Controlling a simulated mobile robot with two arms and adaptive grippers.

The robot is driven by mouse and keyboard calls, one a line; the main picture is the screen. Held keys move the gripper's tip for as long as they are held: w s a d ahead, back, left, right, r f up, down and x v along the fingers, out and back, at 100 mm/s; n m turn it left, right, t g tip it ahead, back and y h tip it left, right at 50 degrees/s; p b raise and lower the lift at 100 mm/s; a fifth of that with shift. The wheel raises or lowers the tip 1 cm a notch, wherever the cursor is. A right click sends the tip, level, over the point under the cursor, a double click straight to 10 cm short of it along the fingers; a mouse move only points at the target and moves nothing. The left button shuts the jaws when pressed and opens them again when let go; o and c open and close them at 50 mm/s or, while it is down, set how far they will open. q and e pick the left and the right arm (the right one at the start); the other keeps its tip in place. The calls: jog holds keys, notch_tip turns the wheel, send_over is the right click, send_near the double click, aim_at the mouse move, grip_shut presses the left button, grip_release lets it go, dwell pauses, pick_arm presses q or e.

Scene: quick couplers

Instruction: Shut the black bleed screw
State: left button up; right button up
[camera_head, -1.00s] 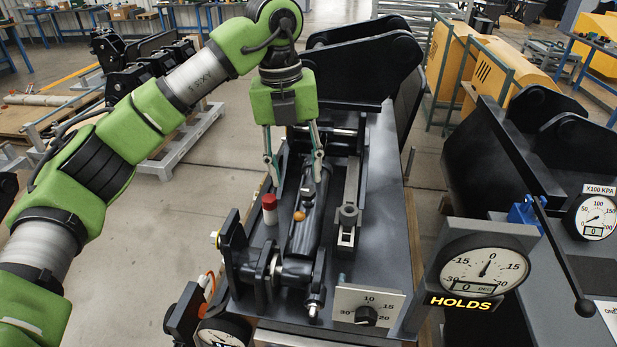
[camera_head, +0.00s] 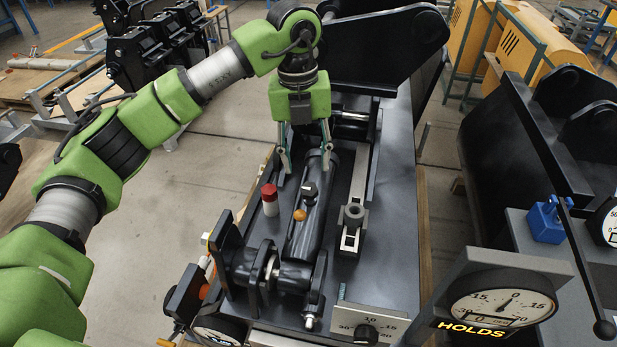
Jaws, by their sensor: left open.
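The black bleed screw (camera_head: 309,189) appears as a small dark knob with a pale top on the upper side of a black cylinder (camera_head: 303,234). An orange knob (camera_head: 299,215) sits just in front of it on the same cylinder. My left gripper (camera_head: 305,162) points down with its fingers apart and nothing between them. In the picture its fingertips are a little behind the screw, one on either side of the cylinder's far part. I see no contact with the screw. My right gripper is out of view.
A red-capped white post (camera_head: 269,198) stands left of the cylinder. A grey block on a slotted rail (camera_head: 353,215) is to the right. A dial plate (camera_head: 366,328) is in front. A gauge (camera_head: 500,305) marked HOLDS and a long black lever (camera_head: 553,165) are at right.

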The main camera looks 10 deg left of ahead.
aim_at(309, 188)
pick_arm(q)
jog(key=f, duration=0.2)
jog(key=f+p, duration=0.1)
jog(key=f, duration=0.3)
jog(key=shift+w+d+f+p, duration=0.15)
jog(key=shift+w+p, duration=0.15)
jog(key=shift+f, duration=0.7)
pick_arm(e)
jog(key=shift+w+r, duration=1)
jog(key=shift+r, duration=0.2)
pick_arm(q)
jog(key=c, duration=1.1)
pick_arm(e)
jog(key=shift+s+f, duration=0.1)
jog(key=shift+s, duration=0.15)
